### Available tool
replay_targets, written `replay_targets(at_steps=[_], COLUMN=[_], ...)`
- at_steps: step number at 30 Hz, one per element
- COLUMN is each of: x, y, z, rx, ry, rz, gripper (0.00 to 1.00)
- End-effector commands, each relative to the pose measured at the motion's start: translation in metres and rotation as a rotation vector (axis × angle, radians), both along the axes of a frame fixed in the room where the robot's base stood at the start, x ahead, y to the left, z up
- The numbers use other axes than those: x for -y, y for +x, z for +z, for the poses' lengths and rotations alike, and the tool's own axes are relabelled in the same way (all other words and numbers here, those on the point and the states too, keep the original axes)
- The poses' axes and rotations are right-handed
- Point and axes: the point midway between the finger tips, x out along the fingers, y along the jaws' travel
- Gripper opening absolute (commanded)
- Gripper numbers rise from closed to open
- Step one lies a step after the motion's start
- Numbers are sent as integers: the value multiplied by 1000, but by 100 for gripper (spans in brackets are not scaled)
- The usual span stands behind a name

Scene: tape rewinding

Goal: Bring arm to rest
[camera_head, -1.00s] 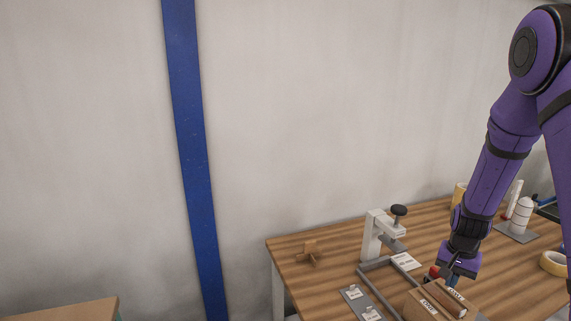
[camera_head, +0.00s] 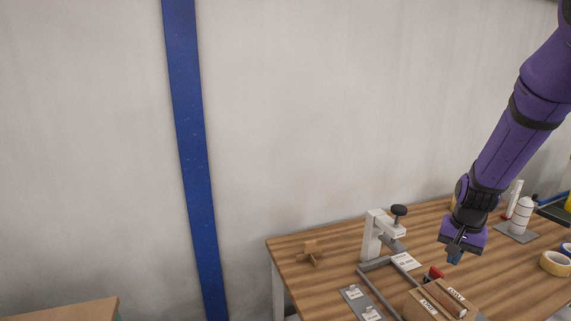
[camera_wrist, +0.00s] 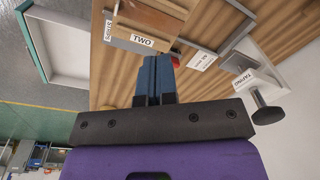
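My purple arm reaches in from the upper right of the head view. My gripper (camera_head: 455,257) hangs above the wooden table (camera_head: 330,277), its fingertips pointing down, apart from the things below. In the wrist view the two blue fingers (camera_wrist: 153,78) lie side by side with no gap, and nothing shows between them. Below the gripper is a brown wooden block stand (camera_head: 428,303) with white labels. It also shows in the wrist view (camera_wrist: 160,18), with one label reading "TWO".
A white post fixture (camera_head: 371,236) with a black knob (camera_head: 399,210) stands near a grey frame (camera_head: 378,290). A small wooden piece (camera_head: 311,254) lies at the left. A tape roll (camera_head: 556,263) and white bottle (camera_head: 522,213) stand at the right. A red item (camera_head: 434,272) sits beside the stand.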

Motion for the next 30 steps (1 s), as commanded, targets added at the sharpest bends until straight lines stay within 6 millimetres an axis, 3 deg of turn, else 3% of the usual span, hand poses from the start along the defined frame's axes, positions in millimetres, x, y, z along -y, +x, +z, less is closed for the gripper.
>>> replay_targets(at_steps=[1,6,15,24,30], x=[-7,-27,-59,-85,-98], y=[-4,-24,-75,-139,-187], z=[20,72,150,206,231], rx=[23,79,175,266,324], ry=[2,3,-15,-59,-101], rz=[23,106,251,394,482], gripper=[0,0,0,0,0])
